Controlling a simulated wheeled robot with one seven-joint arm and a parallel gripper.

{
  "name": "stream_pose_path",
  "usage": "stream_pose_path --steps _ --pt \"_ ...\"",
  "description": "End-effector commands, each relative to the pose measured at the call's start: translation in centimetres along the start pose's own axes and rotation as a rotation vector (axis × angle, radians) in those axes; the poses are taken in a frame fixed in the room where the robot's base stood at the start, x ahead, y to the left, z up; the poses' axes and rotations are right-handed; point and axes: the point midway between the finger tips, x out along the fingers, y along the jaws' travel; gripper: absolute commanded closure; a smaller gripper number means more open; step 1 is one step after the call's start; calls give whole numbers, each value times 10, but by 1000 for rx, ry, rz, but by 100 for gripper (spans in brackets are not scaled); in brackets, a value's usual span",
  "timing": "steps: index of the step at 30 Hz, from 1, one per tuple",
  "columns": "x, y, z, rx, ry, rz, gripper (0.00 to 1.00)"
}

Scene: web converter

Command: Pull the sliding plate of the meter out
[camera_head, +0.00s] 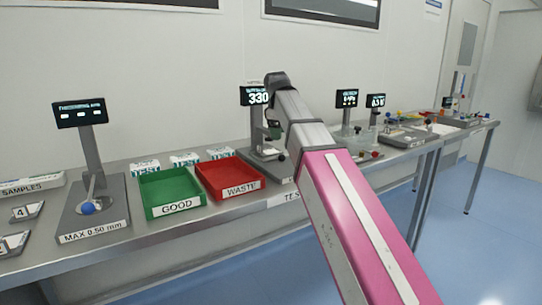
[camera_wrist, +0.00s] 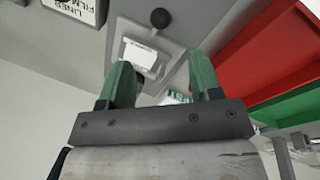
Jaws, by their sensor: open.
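The meter (camera_head: 254,128) stands on the bench right of the red tray, with a lit display reading 330 on a grey post. My arm hides part of it in the head view. In the wrist view, a grey square frame (camera_wrist: 178,53) with a white piece (camera_wrist: 139,54) inside lies beyond my fingertips. A round black knob (camera_wrist: 160,18) sits at its far edge. I cannot tell for sure which part is the sliding plate. My gripper (camera_wrist: 161,76) has green fingers, spread apart with nothing between them. It also shows small beside the meter in the head view (camera_head: 273,131).
The red WASTE tray (camera_head: 233,191) and green GOOD tray (camera_head: 176,208) stand left of the meter. A thickness meter (camera_head: 88,224) with a blue knob is farther left. More meters (camera_head: 347,112) stand to the right. A "LINER FILM" label (camera_wrist: 75,9) shows in the wrist view.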

Motion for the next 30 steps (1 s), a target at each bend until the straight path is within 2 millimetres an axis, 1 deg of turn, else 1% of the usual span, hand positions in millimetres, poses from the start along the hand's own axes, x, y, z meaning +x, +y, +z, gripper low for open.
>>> stream_pose_path --steps 5,15,18,21,24,30 --pt "22 -1 1 0 -1 -2 42" --pt "76 -1 1 1 -1 -2 42" --pt "88 -1 0 1 0 -1 42" --pt "97 0 0 1 0 -1 42" --pt "102 0 0 1 0 -1 42" --pt "105 0 0 1 1 0 42"
